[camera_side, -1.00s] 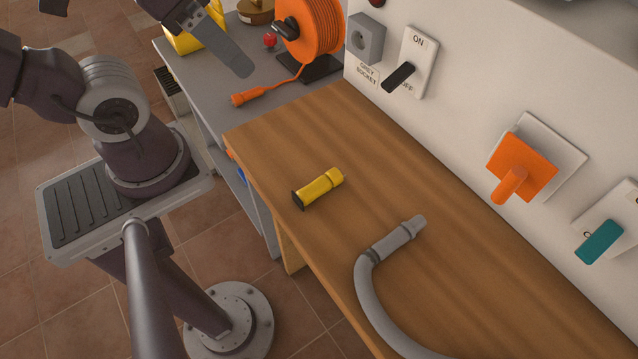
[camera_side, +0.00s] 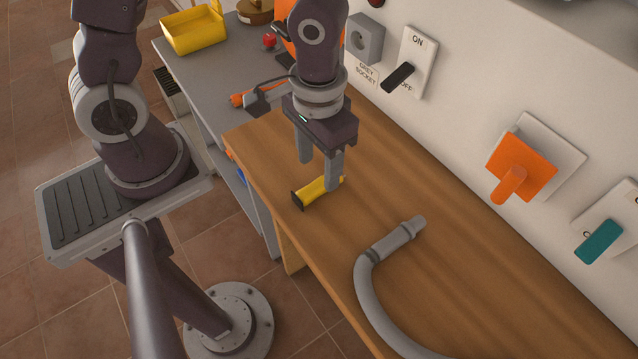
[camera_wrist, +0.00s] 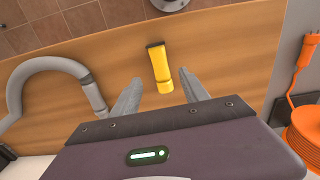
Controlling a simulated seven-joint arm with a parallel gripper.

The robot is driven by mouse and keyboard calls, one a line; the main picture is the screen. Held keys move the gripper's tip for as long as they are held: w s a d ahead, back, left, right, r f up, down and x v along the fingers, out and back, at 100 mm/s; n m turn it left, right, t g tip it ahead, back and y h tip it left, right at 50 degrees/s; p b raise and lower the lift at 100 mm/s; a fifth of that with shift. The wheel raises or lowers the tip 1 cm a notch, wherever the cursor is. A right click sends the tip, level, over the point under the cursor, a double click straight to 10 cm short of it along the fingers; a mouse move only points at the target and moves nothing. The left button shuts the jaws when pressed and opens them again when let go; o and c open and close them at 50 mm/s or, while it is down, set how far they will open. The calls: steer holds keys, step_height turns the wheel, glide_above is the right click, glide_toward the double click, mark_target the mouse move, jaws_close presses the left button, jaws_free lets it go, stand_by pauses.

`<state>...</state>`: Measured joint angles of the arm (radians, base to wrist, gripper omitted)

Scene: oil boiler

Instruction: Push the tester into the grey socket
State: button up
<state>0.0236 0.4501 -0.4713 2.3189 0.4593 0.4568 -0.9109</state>
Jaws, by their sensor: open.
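The yellow tester (camera_side: 312,192) with a black end lies on the wooden bench. My gripper (camera_side: 318,172) is open, pointing down just above it; one finger hides part of the tester in the side view. In the wrist view the tester (camera_wrist: 160,68) shows ahead of and between the two open fingers (camera_wrist: 158,88), and I see no contact. The grey socket (camera_side: 364,38) is on the white wall panel at the top, above its label, and is empty.
A grey hose (camera_side: 372,290) lies on the bench to the right. A lever switch (camera_side: 400,76), an orange handle (camera_side: 520,170) and a teal handle (camera_side: 600,242) stick out from the wall. An orange cable reel (camera_wrist: 306,132) stands on the grey side table.

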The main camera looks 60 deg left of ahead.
mark_target(319, 183)
step_height(319, 183, down, 5)
steer(key=shift+w+a+f, duration=0.1)
steer(key=shift+w+f, duration=0.05)
steer(key=shift+f, duration=0.05)
jaws_close()
steer(key=shift+r, duration=0.1)
step_height(319, 183, up, 10)
stand_by(0.4)
steer(key=w+a+r, duration=0.1)
steer(key=w+a, duration=0.3)
steer(key=a, duration=0.3)
steer(key=w+a+r, duration=0.2)
steer(key=w+a, duration=0.2)
steer(key=a, duration=0.4)
steer(key=shift+w+a+r, duration=0.2)
steer(key=shift+w+a, duration=0.05)
steer(key=shift+a, duration=0.05)
